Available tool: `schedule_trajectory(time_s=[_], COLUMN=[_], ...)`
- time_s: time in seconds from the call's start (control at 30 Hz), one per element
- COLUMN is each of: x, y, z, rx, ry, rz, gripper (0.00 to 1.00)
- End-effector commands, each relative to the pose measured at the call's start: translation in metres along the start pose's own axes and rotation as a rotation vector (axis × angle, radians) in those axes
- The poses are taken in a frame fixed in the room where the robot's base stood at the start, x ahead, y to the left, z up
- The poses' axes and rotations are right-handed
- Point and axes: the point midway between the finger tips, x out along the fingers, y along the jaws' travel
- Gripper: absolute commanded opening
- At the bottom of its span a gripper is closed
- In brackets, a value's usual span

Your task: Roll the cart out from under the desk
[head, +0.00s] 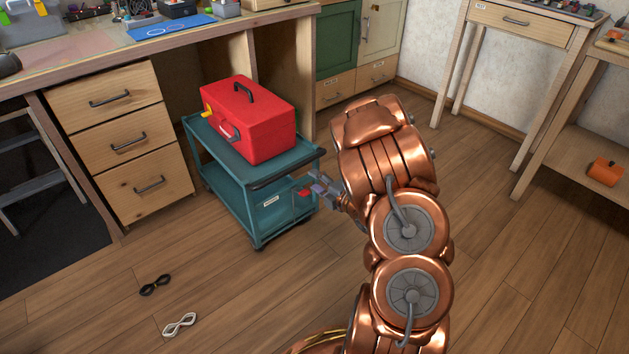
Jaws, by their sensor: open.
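The teal two-tier cart (222,172) stands partly under the wooden desk (190,42), with its front end out over the floor. A red toolbox (255,122) with a black handle sits on its top shelf. My gripper (308,191) is open, close to the cart's right end, just below the top shelf's edge. A small red part shows by the fingers. I cannot tell whether the fingers touch the cart. My copper arm covers the floor to the right of the cart.
A drawer unit (125,140) stands left of the cart and a desk side panel (297,75) behind it. A black cord bundle (155,286) and a white one (180,325) lie on the floor in front. Open floor (260,300) lies ahead of the cart.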

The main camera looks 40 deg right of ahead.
Motion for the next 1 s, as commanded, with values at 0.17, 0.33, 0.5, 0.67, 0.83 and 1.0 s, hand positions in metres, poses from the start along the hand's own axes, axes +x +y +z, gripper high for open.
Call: schedule_trajectory(time_s=[0.17, 0.33, 0.5, 0.67, 0.83, 1.0], x=[-0.005, -0.006, -0.005, -0.005, -0.005, -0.005], y=[0.001, 0.001, 0.001, 0.001, 0.004, 0.028], z=[-0.001, -0.001, -0.001, -0.002, -0.001, 0.003], rx=[-0.001, -0.001, -0.002, -0.002, -0.002, 0.007], ry=[0.002, 0.003, 0.004, 0.004, 0.003, -0.029], rz=[0.003, 0.004, 0.005, 0.005, 0.001, -0.068], gripper=[0.43, 0.43, 0.43, 0.43, 0.43, 0.43])
